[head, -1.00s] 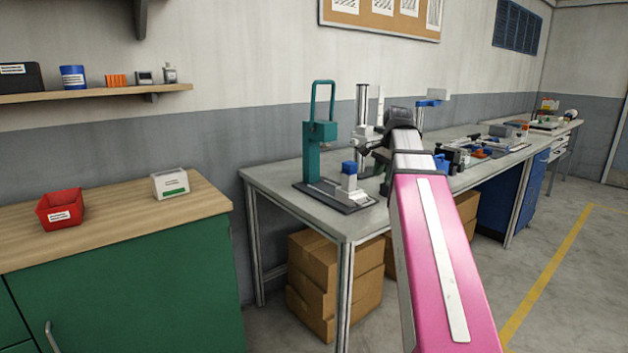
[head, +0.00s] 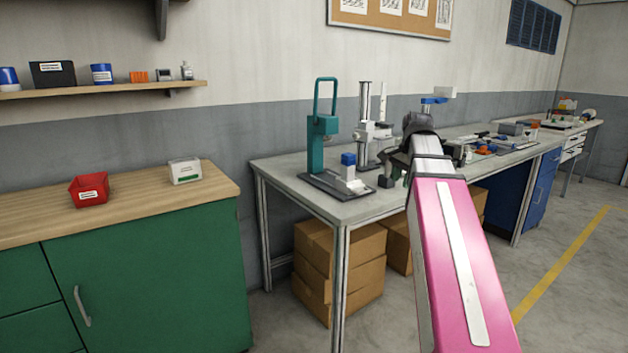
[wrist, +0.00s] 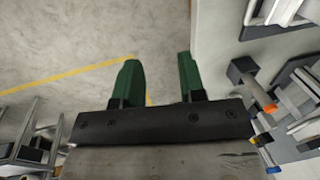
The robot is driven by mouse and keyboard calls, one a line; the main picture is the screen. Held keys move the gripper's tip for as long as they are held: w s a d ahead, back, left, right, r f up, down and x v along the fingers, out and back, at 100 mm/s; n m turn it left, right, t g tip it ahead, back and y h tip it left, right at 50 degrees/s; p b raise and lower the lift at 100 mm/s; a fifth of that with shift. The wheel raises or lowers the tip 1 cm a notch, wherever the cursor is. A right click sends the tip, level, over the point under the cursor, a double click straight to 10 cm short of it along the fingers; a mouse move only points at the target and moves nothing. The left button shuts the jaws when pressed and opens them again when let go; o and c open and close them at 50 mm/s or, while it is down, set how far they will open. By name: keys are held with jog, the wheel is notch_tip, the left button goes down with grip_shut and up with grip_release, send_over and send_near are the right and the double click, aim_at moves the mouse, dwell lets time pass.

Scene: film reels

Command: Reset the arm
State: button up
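My arm, pink with a grey wrist, reaches forward in the head view, over the edge of the grey workbench (head: 272,166). My gripper shows in the wrist view (wrist: 160,82) with two green fingers. They are spread wide apart with only floor visible between them, so it is open and empty. In the head view the gripper is mostly hidden behind the wrist.
A green press (head: 322,130) with a blue-topped part (head: 348,160) stands on the bench left of my arm. A green cabinet (head: 150,270) at left carries a red bin (head: 89,190) and a white box (head: 184,171). Cardboard boxes (head: 340,265) sit under the bench. Open floor lies at right.

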jog(key=s+a+f+n, duration=0.2)
jog(key=s+f+n, duration=0.1)
jog(key=f, duration=1)
jog(key=s+a+f+n+g, duration=0.1)
jog(key=s+a+f+n, duration=0.2)
jog(key=f, duration=1.1)
jog(key=s+a+f+n+h, duration=0.1)
jog(key=s+a+f+n, duration=0.2)
jog(key=f, duration=1.1)
jog(key=shift+s+a+f+n+g, duration=0.2)
jog(key=shift+s+n+g, duration=0.2)
jog(key=shift+s+n, duration=0.7)
jog(key=shift+s, duration=0.15)
